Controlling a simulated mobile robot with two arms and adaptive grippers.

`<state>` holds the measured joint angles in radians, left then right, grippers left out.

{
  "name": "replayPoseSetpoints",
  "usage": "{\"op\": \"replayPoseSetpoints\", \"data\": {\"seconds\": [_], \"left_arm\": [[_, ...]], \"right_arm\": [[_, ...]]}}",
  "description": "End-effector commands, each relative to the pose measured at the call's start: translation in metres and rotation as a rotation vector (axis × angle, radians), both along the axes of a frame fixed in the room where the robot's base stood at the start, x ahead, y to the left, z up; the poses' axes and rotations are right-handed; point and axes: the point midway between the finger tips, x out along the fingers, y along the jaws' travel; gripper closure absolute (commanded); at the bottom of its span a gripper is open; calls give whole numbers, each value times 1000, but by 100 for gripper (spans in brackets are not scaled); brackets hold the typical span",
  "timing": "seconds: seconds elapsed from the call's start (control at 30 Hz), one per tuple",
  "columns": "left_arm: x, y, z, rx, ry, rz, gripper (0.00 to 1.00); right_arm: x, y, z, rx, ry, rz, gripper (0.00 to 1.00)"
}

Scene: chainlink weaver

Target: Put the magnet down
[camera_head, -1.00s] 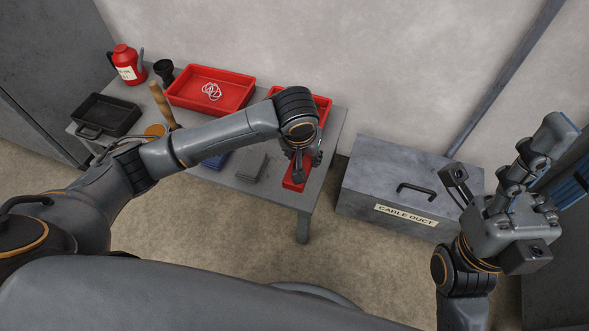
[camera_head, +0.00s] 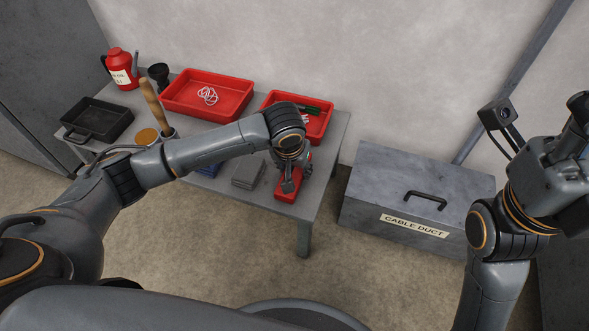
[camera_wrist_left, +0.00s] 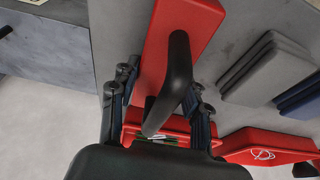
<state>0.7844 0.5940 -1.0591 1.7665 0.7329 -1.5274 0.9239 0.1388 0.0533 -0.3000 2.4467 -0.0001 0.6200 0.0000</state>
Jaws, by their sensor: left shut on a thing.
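The magnet (camera_head: 288,187) is a red block with a black handle, at the front right corner of the grey table. My left gripper (camera_head: 291,176) is directly above it, shut on the handle. The left wrist view shows the red block (camera_wrist_left: 196,24) and the dark handle (camera_wrist_left: 178,72) between the two fingers (camera_wrist_left: 158,108). The block is at or very near the table top; whether it bears fully on it I cannot tell. My right gripper (camera_head: 572,130) is at the right edge, partly cut off, away from the table.
Grey plates (camera_head: 248,173) and blue plates (camera_head: 208,169) lie left of the magnet. Two red trays (camera_head: 180,108) (camera_head: 322,125) stand behind. A black pan (camera_head: 97,122), red can (camera_head: 121,68) and wooden-handled tool (camera_head: 152,100) are further left. A metal box (camera_head: 385,207) labelled CABLE DUCT stands right of the table.

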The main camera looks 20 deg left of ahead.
Motion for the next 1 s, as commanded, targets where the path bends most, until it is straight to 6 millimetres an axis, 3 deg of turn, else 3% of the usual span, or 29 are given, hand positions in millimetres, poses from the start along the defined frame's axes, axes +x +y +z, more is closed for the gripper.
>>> {"op": "replayPoseSetpoints", "data": {"seconds": [0.17, 0.2, 0.3, 0.67, 0.73, 1.0], "left_arm": [[0, 0, 0, -1, -1, 0, 83], [0, 0, -2, 0, 0, 0, 47], [0, 0, -2, 0, 0, 0, 31], [0, 0, 0, 0, -1, 0, 31], [-2, 0, 10, 0, 0, -1, 31], [-16, 0, 64, -1, 0, -1, 31]], "right_arm": [[0, 0, 1, 1, 4, 1, 50], [1, 0, -1, 1, 7, 1, 50], [1, 0, -1, 0, 5, 1, 50], [1, 0, -4, 0, 7, 0, 50], [0, 0, 6, 0, 0, 1, 50], [9, -3, -11, 8, 118, 6, 50]]}}
